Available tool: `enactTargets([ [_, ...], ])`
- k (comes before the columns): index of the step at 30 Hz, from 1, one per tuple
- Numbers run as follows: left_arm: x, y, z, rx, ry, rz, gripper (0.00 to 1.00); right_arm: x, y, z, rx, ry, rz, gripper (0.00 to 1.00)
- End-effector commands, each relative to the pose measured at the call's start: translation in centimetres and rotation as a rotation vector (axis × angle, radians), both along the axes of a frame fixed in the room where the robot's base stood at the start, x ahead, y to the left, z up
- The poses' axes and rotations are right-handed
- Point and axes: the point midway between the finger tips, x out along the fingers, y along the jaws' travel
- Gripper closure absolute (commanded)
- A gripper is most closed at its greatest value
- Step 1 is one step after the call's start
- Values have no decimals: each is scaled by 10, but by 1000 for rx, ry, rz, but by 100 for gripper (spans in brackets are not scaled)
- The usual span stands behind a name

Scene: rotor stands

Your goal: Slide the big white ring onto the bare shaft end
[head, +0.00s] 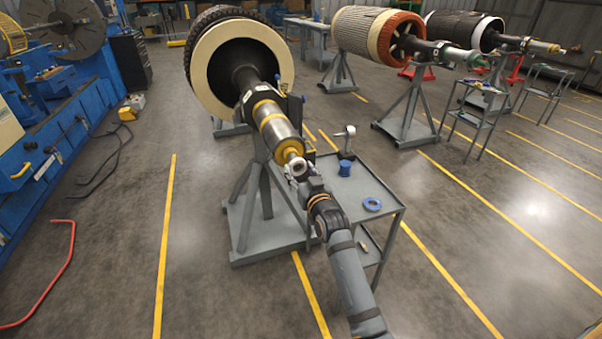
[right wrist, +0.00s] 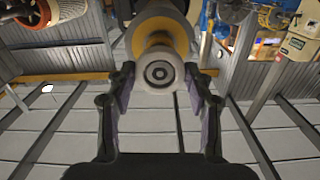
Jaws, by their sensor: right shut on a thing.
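The big white ring (head: 298,167) is between the fingers of my right gripper (head: 299,172), which is shut on it. It also shows in the right wrist view (right wrist: 142,74), face on between the fingertips (right wrist: 160,78). The bare shaft end (right wrist: 159,73) shows in the middle of the ring, in line with it. The shaft (head: 275,125), silver with yellow bands, points toward me from the near rotor. The ring is at the shaft's tip; how far it sits over the end I cannot tell. My left gripper is not in view.
The near rotor (head: 200,62) rests on a grey stand (head: 262,215).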

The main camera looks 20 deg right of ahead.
Motion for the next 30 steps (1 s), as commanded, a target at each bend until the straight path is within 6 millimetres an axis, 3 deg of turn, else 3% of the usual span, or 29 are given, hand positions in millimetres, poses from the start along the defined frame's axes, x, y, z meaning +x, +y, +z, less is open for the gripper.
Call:
enactTargets([
  [30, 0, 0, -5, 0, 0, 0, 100, 23, 1, 1, 0, -2, 0, 76],
])
